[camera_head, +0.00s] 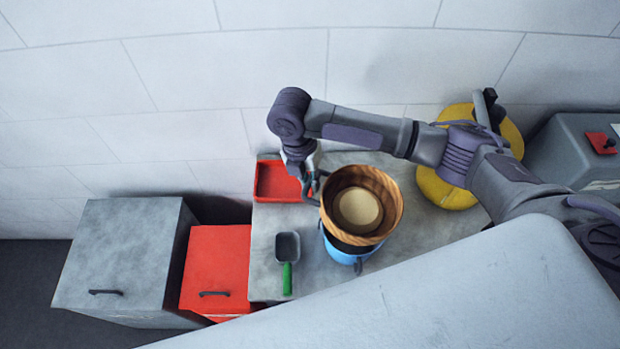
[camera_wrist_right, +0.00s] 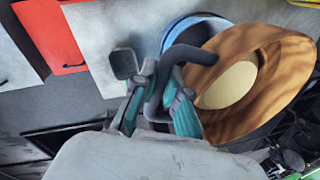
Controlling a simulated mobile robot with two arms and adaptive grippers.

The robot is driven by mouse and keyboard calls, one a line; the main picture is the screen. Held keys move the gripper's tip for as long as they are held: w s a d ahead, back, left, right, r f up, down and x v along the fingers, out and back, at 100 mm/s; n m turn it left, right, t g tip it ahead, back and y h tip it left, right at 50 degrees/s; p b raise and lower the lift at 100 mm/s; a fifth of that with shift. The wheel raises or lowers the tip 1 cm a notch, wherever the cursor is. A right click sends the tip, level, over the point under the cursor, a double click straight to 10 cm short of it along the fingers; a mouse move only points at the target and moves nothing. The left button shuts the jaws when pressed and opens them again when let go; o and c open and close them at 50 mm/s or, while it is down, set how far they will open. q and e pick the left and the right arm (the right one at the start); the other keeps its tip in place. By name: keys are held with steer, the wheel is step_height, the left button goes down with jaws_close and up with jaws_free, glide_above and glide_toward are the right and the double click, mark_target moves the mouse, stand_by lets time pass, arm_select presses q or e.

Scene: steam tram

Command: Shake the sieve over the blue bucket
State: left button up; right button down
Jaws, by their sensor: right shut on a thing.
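The sieve (camera_head: 393,196) is a round wooden-rimmed ring with a pale disc inside. It is held above the blue bucket (camera_head: 345,257), covering most of the bucket's opening. My right gripper (camera_head: 312,188) is shut on the sieve's dark handle at its left side. In the right wrist view the fingers (camera_wrist_right: 160,95) close around the dark curved handle, and the wooden sieve (camera_wrist_right: 285,80) looks tilted beside them. The blue bucket (camera_wrist_right: 190,30) shows partly behind it. My left gripper is not in view.
A red tray (camera_head: 268,182) lies at the table's back left. A scoop with a green handle (camera_head: 288,275) lies left of the bucket. A yellow round object (camera_head: 447,192) stands at the right, under my arm. Grey (camera_head: 120,245) and red (camera_head: 217,260) boxes stand left of the grey table.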

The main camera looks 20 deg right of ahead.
step_height(320, 180, down, 6)
steer(key=b, duration=0.2)
stand_by(1.2)
steer(key=shift+s, duration=0.1)
stand_by(0.6)
